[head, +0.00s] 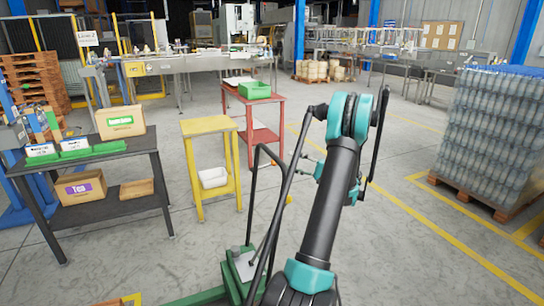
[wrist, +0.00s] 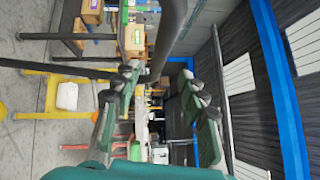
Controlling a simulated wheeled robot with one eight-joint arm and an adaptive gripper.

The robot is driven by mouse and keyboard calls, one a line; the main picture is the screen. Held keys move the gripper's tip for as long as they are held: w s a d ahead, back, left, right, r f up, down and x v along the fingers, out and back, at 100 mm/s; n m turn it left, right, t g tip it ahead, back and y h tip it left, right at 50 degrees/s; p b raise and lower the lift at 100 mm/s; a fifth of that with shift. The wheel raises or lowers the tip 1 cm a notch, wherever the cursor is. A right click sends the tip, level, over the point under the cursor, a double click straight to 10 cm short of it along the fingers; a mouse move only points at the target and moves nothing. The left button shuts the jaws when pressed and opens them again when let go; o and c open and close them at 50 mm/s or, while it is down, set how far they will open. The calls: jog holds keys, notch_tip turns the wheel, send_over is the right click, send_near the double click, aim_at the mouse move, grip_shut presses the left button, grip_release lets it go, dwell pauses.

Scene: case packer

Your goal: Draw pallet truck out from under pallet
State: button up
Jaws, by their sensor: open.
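The pallet truck (head: 240,270) shows at the bottom centre of the head view, with a green body and a tall black handle (head: 256,180). My gripper (head: 303,166) is to the right of the handle, partly hidden by my arm. In the wrist view my gripper (wrist: 165,85) has its two fingers apart. A dark bar (wrist: 172,35), which looks like the handle, appears between or just ahead of the fingertips; contact cannot be told. A wooden pallet (head: 470,200) under stacked bottles stands at right, with no truck visible under it.
A dark table (head: 105,160) with boxes stands at left. A yellow stand (head: 210,150) and a red stand (head: 262,110) with a green bin (head: 254,90) stand beyond the truck. Open floor with yellow lines lies between my arm and the bottle pallet.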

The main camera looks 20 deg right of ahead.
aim_at(272, 155)
jog(key=x, duration=1)
jog(key=shift+a, duration=0.1)
jog(key=shift+c, duration=0.6)
grip_shut()
